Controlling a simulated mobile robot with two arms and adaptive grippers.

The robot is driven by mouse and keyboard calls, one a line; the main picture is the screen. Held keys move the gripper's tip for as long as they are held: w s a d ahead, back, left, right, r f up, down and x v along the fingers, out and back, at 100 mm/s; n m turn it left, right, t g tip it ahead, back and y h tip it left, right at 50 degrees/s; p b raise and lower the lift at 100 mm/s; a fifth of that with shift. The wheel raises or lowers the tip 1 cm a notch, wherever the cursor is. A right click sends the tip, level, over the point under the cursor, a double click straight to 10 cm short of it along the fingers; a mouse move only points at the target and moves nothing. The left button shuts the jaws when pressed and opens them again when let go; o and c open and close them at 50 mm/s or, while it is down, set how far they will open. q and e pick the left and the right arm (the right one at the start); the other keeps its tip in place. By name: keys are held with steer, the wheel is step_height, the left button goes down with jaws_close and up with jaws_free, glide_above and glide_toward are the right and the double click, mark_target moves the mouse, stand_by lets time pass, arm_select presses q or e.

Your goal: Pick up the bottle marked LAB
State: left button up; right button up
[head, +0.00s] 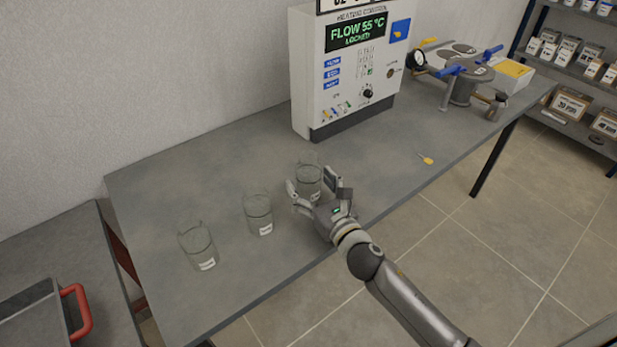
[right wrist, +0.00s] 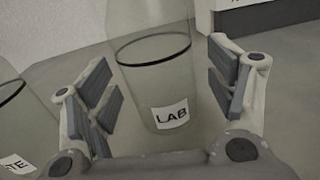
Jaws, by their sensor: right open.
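The bottle marked LAB (right wrist: 155,85) is clear glass with a dark ring line and a white label, and stands upright on the table. In the head view it is the rightmost of three glass bottles (head: 309,174), partly hidden by my gripper. My right gripper (head: 312,187) is open, with its fingers on either side of the LAB bottle. In the right wrist view the open fingers (right wrist: 165,95) show to the left and right of the bottle, with gaps visible. My left gripper is not in view.
Two similar glass bottles stand to the left, a middle one (head: 258,215) and a far-left one (head: 198,247). The grey table (head: 240,155) is clear around them. A heating control box (head: 350,75) stands behind, and a valve assembly (head: 461,82) is at the back right.

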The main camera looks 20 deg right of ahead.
steer(key=shift+w+a, duration=0.15)
steer(key=shift+w, duration=0.7)
steer(key=c, duration=1.1)
